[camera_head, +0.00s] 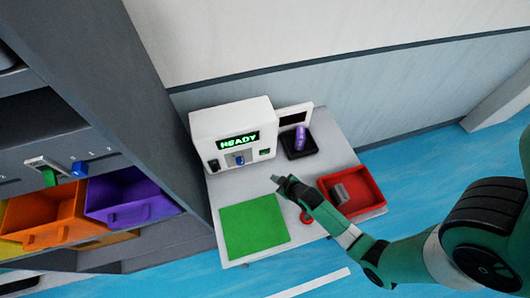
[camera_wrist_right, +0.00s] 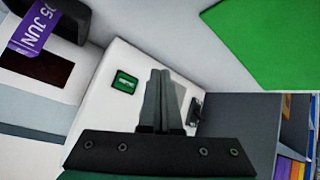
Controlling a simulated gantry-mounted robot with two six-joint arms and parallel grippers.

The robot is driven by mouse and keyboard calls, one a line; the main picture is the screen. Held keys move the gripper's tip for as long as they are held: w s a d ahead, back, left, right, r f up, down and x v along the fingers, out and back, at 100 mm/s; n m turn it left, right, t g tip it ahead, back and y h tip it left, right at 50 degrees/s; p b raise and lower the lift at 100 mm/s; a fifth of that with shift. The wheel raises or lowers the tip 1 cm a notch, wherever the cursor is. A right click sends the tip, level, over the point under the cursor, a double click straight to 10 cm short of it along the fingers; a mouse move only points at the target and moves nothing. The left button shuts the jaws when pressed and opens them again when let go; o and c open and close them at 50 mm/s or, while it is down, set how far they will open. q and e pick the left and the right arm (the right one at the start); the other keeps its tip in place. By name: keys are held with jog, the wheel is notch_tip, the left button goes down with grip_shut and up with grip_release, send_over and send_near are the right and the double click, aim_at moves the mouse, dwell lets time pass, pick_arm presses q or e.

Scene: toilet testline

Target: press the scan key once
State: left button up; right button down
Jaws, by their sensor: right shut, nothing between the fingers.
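The white machine (camera_head: 231,118) stands on the grey table, and its display (camera_head: 238,140) reads READY in green. A small green key (camera_head: 265,152) is on the right of its front face. It also shows in the right wrist view (camera_wrist_right: 125,82), left of my fingers, with lettering too small to read. A blue part (camera_head: 239,159) is left of it on the same face. My right gripper (camera_head: 279,181) is shut and empty, in front of the machine and apart from the key in the head view. In its wrist view the fingers (camera_wrist_right: 161,78) point toward the machine.
A red tray (camera_head: 370,192) holds a grey block (camera_head: 340,194). A green mat (camera_head: 252,227) and a red round button (camera_head: 306,217) are on the table. Orange (camera_head: 42,215) and purple (camera_head: 130,196) bins are at the left.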

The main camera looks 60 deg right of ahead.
aim_at(265, 152)
jog(key=shift+w+d, duration=0.1)
jog(key=w+d+b, duration=0.1)
jog(key=w+d, duration=0.1)
jog(key=w+d+b, duration=0.2)
jog(key=d, duration=0.1)
jog(key=shift+w+d+f+b, duration=0.1)
jog(key=shift+w+d+b, duration=0.05)
jog(key=shift+w+b, duration=0.2)
jog(key=shift+w+d, duration=0.55)
dwell(1.7)
jog(key=shift+w+d+b, duration=0.25)
jog(key=shift+d+b, duration=0.05)
